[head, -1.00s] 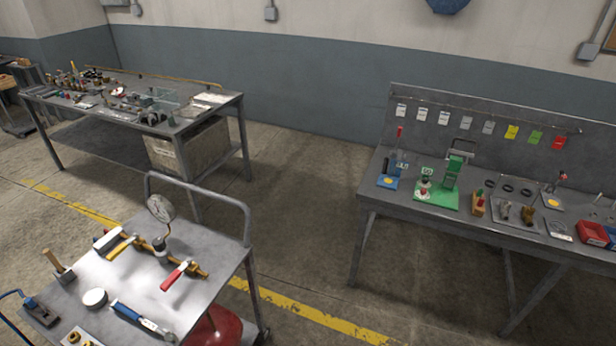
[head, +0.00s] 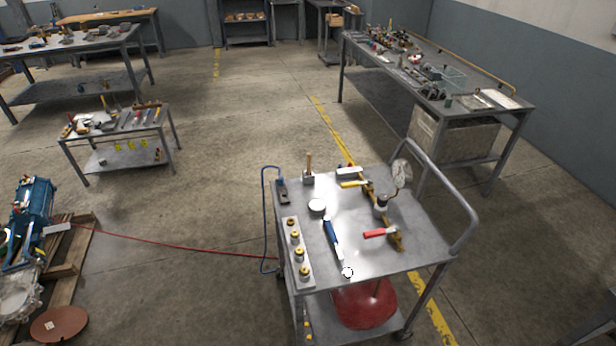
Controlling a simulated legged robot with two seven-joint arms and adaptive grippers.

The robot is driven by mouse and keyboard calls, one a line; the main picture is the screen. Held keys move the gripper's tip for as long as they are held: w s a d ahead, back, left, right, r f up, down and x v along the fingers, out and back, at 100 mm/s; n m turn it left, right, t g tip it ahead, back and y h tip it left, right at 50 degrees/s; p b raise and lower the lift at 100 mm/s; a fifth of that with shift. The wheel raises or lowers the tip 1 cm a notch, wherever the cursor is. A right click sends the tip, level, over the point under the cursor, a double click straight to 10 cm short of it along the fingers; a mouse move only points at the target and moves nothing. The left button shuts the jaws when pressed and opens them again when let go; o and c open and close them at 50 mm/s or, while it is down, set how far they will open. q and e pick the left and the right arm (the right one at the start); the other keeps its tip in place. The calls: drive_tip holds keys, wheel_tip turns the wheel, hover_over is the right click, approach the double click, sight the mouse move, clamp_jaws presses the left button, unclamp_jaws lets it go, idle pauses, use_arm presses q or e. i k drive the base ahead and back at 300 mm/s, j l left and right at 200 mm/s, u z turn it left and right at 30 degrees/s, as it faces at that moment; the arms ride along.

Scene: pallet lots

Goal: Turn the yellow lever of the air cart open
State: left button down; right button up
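The air cart (head: 430,243) stands right of centre in the head view, a grey metal cart with a tubular push handle. A brass pipe piece (head: 387,222) lies along its top. The yellow lever (head: 353,184) sits at the pipe's far end and points left, roughly crosswise to the pipe. A red lever (head: 378,233) sits nearer, also pointing left. A round dial gauge (head: 402,173) rises beside the pipe. Neither of my grippers is in view.
The cart top also holds a blue-handled tool (head: 332,238), a white round item (head: 317,207) and a strip of brass fittings (head: 298,254). A red tank (head: 365,303) is underneath. A red hose (head: 175,241) crosses the floor towards a pallet (head: 72,265). Floor left of the cart is mostly open.

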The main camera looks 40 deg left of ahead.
sight(345, 186)
drive_tip(key=u, duration=0.8)
